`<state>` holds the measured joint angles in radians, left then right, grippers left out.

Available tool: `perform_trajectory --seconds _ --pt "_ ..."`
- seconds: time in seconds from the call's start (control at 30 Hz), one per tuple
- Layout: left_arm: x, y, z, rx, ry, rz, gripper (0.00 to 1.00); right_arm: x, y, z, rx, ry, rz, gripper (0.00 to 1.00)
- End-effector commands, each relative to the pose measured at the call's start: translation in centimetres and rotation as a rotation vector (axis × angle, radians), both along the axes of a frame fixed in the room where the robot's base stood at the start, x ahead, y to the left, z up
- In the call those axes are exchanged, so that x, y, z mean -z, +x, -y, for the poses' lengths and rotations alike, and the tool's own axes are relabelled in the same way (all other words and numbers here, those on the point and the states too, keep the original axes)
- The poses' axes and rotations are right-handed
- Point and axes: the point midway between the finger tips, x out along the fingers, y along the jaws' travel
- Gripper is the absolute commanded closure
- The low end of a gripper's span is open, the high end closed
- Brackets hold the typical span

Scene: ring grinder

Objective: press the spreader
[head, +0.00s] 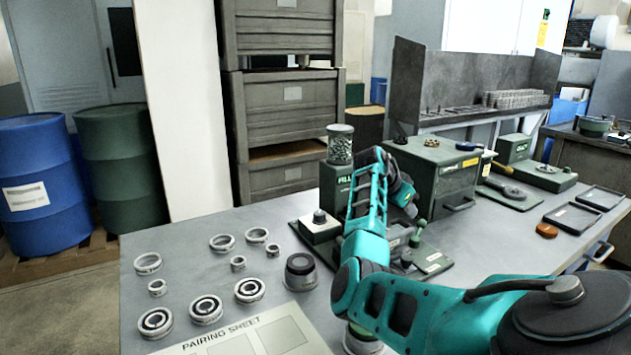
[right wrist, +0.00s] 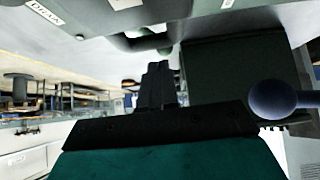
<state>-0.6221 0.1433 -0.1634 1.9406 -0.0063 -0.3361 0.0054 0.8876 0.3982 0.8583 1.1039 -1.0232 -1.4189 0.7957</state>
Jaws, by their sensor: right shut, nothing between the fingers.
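My right arm comes in from the right and bends over the green machine marked "FILL" (head: 334,185). My right gripper (head: 411,207) is beyond the upright teal link, above the machine's base, and small in this view. In the right wrist view its dark fingers (right wrist: 156,85) are together and hold nothing. A dark ball-ended lever (right wrist: 272,100) is close to the right of the fingers, with a gap between. A dark green block (right wrist: 235,75) is behind them. I cannot tell for sure which part is the spreader. My left gripper is not in view.
Several bearing rings (head: 206,308) lie at the table's left, beside the pairing sheet (head: 240,340). A dark-topped cup (head: 300,270) stands near them. A jar of balls (head: 340,143) tops the machine. A green cabinet (head: 432,175) and black trays (head: 572,217) are to the right.

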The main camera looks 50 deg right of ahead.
Motion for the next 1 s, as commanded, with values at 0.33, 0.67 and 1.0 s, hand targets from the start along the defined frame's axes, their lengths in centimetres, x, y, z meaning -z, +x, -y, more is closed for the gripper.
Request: perform_trajectory --seconds 0.33,0.67,1.0 --pt "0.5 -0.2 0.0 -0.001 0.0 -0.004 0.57 1.3 -0.1 0.3 0.0 -0.003 -0.001 1.0" --pt "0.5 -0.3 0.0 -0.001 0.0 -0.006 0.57 1.3 -0.1 0.3 0.0 -0.002 -0.001 1.0" --pt "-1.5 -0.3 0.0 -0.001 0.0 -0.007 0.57 -1.0 -0.6 0.9 -0.001 -0.003 -0.001 1.0"
